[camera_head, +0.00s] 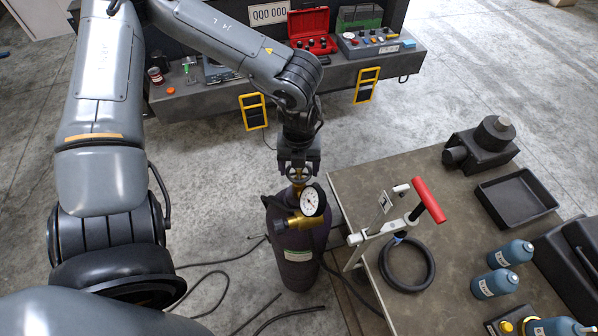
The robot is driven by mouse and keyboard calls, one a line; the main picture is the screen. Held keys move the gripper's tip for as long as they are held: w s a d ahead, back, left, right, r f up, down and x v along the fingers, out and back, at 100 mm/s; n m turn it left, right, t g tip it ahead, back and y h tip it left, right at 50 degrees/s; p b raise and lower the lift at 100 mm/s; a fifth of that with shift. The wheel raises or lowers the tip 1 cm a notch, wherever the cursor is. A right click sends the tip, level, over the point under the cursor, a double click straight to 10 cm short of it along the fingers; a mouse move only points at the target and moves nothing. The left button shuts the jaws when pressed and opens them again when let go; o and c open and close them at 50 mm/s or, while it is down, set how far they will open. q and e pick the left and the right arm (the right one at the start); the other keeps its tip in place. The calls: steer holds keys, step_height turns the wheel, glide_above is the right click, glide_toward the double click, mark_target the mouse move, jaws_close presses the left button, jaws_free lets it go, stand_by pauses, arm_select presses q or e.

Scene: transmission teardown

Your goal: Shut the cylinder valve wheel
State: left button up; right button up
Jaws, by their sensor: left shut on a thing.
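A dark purple gas cylinder (297,262) stands upright on the floor, left of the table. A brass valve with a round white gauge (312,201) sits on its top. The valve wheel (298,176) is a small dark ring at the top of the valve, partly hidden by my gripper. My left gripper (298,168) points down over the cylinder and is shut on the valve wheel. The fingertips are small and dark here, so their exact contact is hard to see. My right gripper is out of view.
A table (385,175) to the right holds a red-handled tool (429,200), a coiled black hose (407,264), a black tray (516,198) and blue bottles (510,253). Loose hoses lie on the floor around the cylinder. A workbench (200,100) with toolboxes stands behind.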

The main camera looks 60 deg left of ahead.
mark_target(298, 171)
arm_select(q)
steer(key=m+b, duration=0.2)
steer(key=m, duration=0.1)
steer(key=shift+f+m+b, duration=0.15)
steer(key=shift+m+b, duration=0.2)
steer(key=shift+m, duration=0.05)
steer(key=shift+m+b, duration=0.95)
steer(key=shift+m, duration=0.95)
steer(key=o, duration=1.1)
steer(key=shift+c, duration=0.2)
steer(key=shift+r, duration=0.2)
step_height(298, 171, up, 11)
steer(key=shift+s+f, duration=0.1)
